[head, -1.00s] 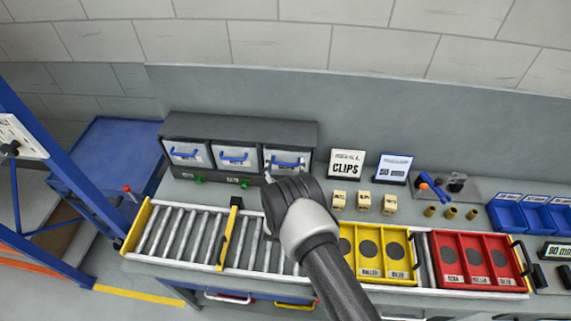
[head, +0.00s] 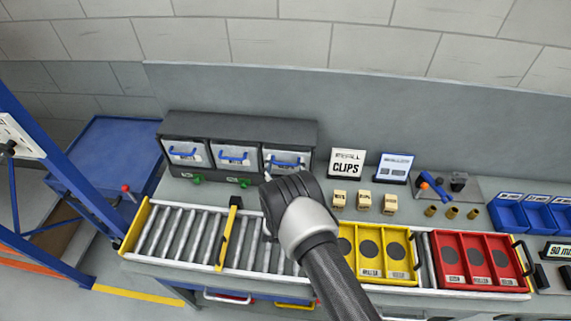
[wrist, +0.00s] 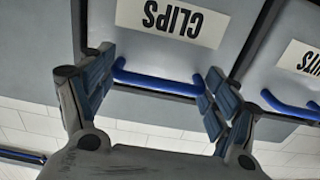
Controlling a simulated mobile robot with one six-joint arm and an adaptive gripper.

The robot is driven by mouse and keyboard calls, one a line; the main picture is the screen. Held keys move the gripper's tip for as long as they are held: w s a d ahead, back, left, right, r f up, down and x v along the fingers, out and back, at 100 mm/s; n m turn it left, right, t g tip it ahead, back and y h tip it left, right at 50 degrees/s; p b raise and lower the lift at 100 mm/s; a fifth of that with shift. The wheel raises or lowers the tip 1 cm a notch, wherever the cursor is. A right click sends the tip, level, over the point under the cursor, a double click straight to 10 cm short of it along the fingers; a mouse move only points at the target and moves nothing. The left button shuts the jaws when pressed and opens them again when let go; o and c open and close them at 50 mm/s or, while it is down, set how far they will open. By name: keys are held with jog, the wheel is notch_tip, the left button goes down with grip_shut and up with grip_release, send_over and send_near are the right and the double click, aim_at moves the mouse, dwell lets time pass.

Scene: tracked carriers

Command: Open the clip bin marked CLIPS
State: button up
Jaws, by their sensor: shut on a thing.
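The clip bin (wrist: 115,70) has a grey front with a white label reading CLIPS, upside down in the wrist view. In the head view the clip bin (head: 270,153) is the rightmost of three bins in a dark cabinet. Its blue bar handle (wrist: 158,82) lies between the fingers of my gripper (wrist: 158,74), which is shut on it, one finger at each end. In the head view my gripper (head: 288,170) is in front of this bin, and the hand hides the bin's lower part. The front looks close to flush with the cabinet.
Two like bins stand to the left, including the middle bin (head: 228,148). A roller conveyor (head: 182,238) lies in front below. A CLIPS sign (head: 345,163), small tan blocks (head: 364,202) and a yellow tray (head: 372,272) stand to the right.

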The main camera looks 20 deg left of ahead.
jog(key=shift+s+d+f+b, duration=0.25)
jog(key=shift+s+f+b, duration=0.4)
jog(key=shift+s+f, duration=0.35)
jog(key=shift+o, duration=0.3)
jog(key=shift+b+v, duration=0.3)
jog(key=shift+v, duration=0.5)
jog(key=shift+s+d+f+b, duration=0.2)
jog(key=shift+s+f+b, duration=0.5)
jog(key=shift+b, duration=0.25)
jog(key=shift+s+d+f+b, duration=0.15)
jog(key=shift+s+f+b, duration=0.55)
jog(key=shift+b, duration=0.25)
jog(key=o, duration=1.2)
jog(key=shift+w, duration=0.1)
jog(key=shift+o, duration=1.1)
jog(key=shift+w, duration=0.15)
jog(key=shift+r, duration=0.2)
jog(key=shift+a, duration=0.1)
